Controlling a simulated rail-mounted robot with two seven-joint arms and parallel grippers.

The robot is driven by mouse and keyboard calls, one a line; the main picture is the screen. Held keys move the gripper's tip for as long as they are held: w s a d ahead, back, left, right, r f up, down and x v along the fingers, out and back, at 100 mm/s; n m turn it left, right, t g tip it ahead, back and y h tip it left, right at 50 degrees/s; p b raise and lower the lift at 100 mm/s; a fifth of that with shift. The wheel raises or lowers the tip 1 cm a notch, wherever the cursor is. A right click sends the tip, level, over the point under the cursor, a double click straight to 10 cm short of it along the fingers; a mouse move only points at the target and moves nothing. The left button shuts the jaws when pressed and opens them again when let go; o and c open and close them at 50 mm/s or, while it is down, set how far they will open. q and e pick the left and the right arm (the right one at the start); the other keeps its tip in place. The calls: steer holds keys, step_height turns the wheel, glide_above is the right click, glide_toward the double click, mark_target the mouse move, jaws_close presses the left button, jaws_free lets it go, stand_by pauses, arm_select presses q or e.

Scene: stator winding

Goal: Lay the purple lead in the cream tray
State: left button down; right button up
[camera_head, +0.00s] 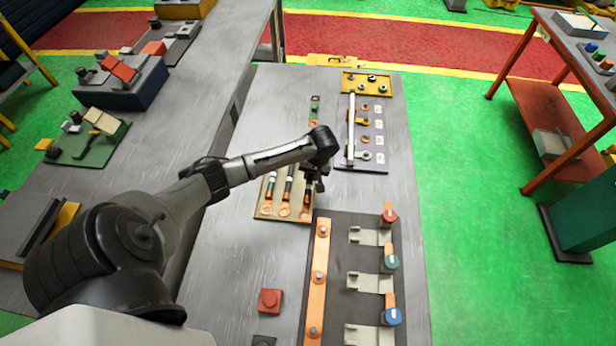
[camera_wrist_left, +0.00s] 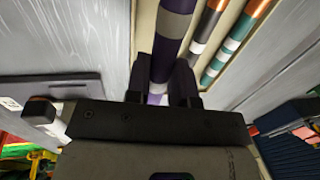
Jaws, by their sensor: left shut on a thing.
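The cream tray (camera_head: 264,208) lies on the grey bench in the middle of the head view, and its cream strips (camera_wrist_left: 146,28) show in the left wrist view. My left gripper (camera_head: 313,186) is over the tray's right side. It is shut on the purple lead (camera_wrist_left: 173,28), which runs up between two cream strips in the wrist view. I cannot tell whether the lead touches the tray floor. Two other leads, one grey-black (camera_wrist_left: 208,30) and one green (camera_wrist_left: 228,50), lie beside it in the tray. The gripper hides much of the purple lead in the head view.
A dark panel with an orange bar (camera_head: 318,275) and several coloured-handled clamps (camera_head: 388,262) is just in front of the tray. A board with a white bar (camera_head: 351,130) stands behind to the right. A red block (camera_head: 270,300) sits nearer me. Bench left of the tray is clear.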

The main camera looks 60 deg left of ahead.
arm_select(q)
steer(key=a+f, duration=0.1)
steer(key=a, duration=0.1)
steer(key=a+f, duration=0.1)
steer(key=a, duration=0.1)
steer(key=shift+w+f+b, duration=0.3)
steer(key=shift+w, duration=0.1)
step_height(320, 180, down, 4)
steer(key=shift+r, duration=0.2)
steer(key=shift+f, duration=0.15)
steer(key=shift+f+b, duration=0.2)
steer(key=shift+b, duration=0.1)
steer(key=c, duration=1.3)
jaws_free()
steer(key=o, duration=0.3)
steer(key=shift+s, duration=0.15)
